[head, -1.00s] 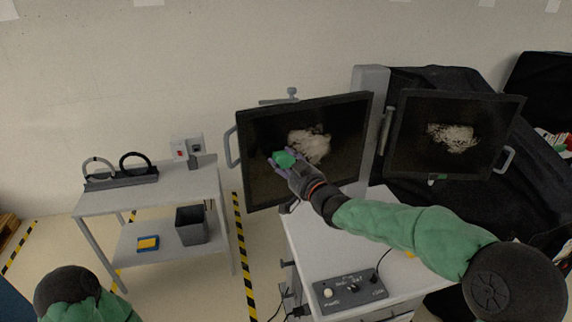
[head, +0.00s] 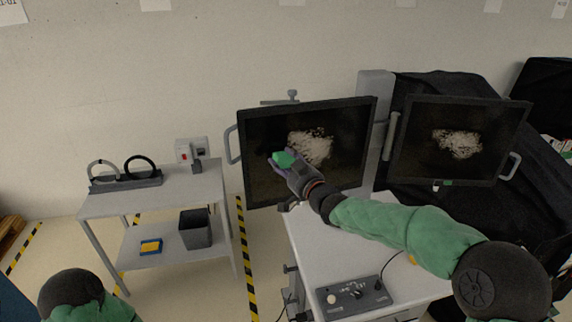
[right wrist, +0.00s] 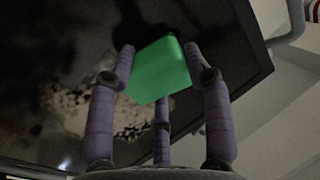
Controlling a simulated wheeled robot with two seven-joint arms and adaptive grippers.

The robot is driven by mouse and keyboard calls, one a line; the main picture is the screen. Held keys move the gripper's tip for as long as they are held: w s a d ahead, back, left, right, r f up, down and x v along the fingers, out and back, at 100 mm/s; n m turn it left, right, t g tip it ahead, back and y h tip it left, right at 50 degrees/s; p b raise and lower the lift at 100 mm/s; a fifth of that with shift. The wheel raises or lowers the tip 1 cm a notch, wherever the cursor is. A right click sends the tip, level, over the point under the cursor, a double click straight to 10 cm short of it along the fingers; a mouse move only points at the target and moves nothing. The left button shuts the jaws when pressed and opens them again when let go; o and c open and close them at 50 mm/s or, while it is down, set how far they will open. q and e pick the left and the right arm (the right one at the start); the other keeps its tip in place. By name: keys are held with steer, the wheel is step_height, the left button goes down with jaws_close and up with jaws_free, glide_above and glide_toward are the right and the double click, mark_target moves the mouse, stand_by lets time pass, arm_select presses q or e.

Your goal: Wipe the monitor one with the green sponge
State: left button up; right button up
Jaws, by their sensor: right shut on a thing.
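My right gripper (head: 284,167) is shut on the green sponge (head: 283,158), which lies in front of the left monitor's (head: 262,135) dark screen, left of a whitish smudge (head: 312,147). In the right wrist view the purple fingers of the gripper (right wrist: 158,82) hold the green sponge (right wrist: 160,70) close to the screen; I cannot tell whether it touches. The smudge shows there at lower left, partly behind a finger. A second monitor (head: 420,135) stands at the right with its own whitish smudge (head: 458,143). My left gripper is out of view.
A white cart (head: 345,245) with a control box (head: 352,297) stands below the left monitor. A grey two-level cart (head: 205,185) at the left holds a black bin (head: 195,229) and a blue-yellow sponge (head: 151,246). A black cover (head: 435,85) lies behind the right monitor.

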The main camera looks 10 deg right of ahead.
steer(key=shift+x, duration=1)
steer(key=shift+s, duration=0.1)
steer(key=shift+s, duration=0.2)
steer(key=shift+b+v, duration=1)
steer(key=shift+v, duration=1.2)
steer(key=v, duration=0.3)
steer(key=shift+b, duration=0.3)
